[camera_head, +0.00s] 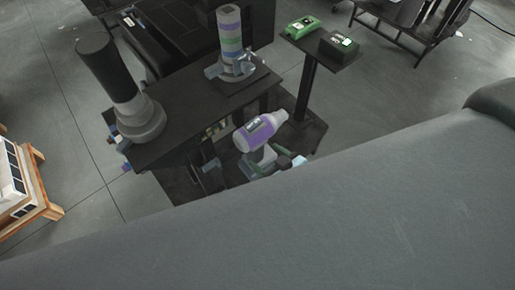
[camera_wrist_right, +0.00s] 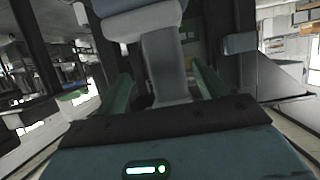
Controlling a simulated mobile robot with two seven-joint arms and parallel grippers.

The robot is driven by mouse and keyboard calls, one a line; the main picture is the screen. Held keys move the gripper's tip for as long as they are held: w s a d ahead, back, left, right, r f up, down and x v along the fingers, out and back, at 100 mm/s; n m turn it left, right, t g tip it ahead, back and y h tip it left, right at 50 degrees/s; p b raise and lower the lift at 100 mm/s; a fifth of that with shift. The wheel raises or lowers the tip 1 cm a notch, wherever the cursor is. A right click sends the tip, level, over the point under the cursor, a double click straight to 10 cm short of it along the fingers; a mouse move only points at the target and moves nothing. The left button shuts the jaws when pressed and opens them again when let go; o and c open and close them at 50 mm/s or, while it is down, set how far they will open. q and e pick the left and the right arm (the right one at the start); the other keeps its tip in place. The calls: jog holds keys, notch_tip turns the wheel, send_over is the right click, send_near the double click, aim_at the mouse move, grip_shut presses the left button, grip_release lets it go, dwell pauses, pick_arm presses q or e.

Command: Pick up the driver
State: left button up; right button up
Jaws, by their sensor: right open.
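The driver (camera_head: 260,132) is purple and white with a dark label and lies beside the black table in the head view. In the right wrist view the driver's grey handle (camera_wrist_right: 163,58) reaches down between the green fingers, with its wider body above. My right gripper (camera_head: 266,164) is open just below the driver. In the wrist view its fingers (camera_wrist_right: 163,88) stand on either side of the handle, with space on both sides. Contact cannot be told. What bears the driver is partly hidden. My left gripper does not show.
The black table (camera_head: 185,122) carries a dark cylinder (camera_head: 108,72) on a grey base and a striped column (camera_head: 230,32). A small stand (camera_head: 325,62) holds a green device (camera_head: 302,25) and a black one. A large grey surface fills the lower foreground.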

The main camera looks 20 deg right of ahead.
aim_at(259, 153)
jog(key=w, duration=0.1)
jog(key=w+a, duration=0.1)
jog(key=w+a+f, duration=0.1)
jog(key=w, duration=0.1)
jog(key=shift+w+a+f, duration=0.1)
jog(key=shift+w, duration=0.2)
